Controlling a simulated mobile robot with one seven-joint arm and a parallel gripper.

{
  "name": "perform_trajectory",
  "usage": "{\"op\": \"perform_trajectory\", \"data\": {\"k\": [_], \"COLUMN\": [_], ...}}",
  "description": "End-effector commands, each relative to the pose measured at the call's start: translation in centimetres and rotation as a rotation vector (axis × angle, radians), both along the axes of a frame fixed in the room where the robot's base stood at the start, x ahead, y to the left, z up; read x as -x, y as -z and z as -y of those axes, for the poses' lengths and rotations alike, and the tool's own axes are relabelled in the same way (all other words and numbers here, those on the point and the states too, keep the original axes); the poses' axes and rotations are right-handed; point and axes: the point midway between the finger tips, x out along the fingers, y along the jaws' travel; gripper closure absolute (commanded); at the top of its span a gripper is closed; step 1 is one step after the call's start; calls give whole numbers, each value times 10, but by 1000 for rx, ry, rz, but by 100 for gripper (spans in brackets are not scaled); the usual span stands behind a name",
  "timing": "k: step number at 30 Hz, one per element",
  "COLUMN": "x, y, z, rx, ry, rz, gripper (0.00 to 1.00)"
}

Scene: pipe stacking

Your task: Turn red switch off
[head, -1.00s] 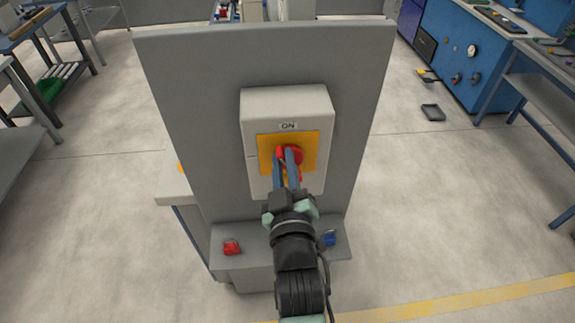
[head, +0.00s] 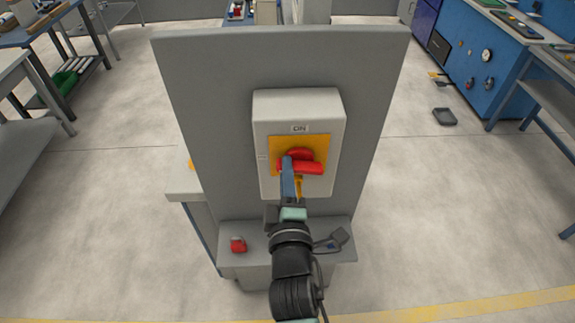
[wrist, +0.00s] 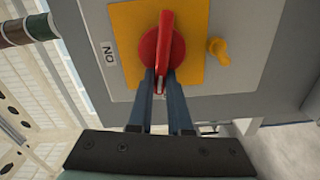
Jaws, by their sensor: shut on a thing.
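The red switch (head: 312,168) is a rotary handle on a yellow plate (head: 320,145) on a pale grey box (head: 268,120). An ON label sits above it. The handle lies roughly sideways in the head view, across the line to the label. In the wrist view the red switch (wrist: 163,35) stands upright, with ON to its left. My gripper (head: 288,162) is shut on the left end of the handle in the head view. In the wrist view my gripper (wrist: 160,74) has its two blue fingers at the handle's lower end.
The box is mounted on a grey upright panel (head: 205,110). A red padlock (head: 238,244) sits on the ledge below, left of my arm. A yellow tab (wrist: 218,50) sticks out beside the plate. The floor on both sides of the panel is open.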

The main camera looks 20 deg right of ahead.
Motion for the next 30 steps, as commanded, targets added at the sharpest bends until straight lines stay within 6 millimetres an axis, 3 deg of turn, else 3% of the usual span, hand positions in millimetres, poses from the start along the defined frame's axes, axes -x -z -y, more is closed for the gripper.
{"op": "perform_trajectory", "data": {"k": [12,28,29,30], "x": [0,0,0,0], "y": [5,6,6,6], "z": [-1,-1,-1,-1], "rx": [173,196,196,196], "ry": [-1,0,0,0], "rz": [-50,-57,-57,-57], "gripper": [100,100,81,74]}}
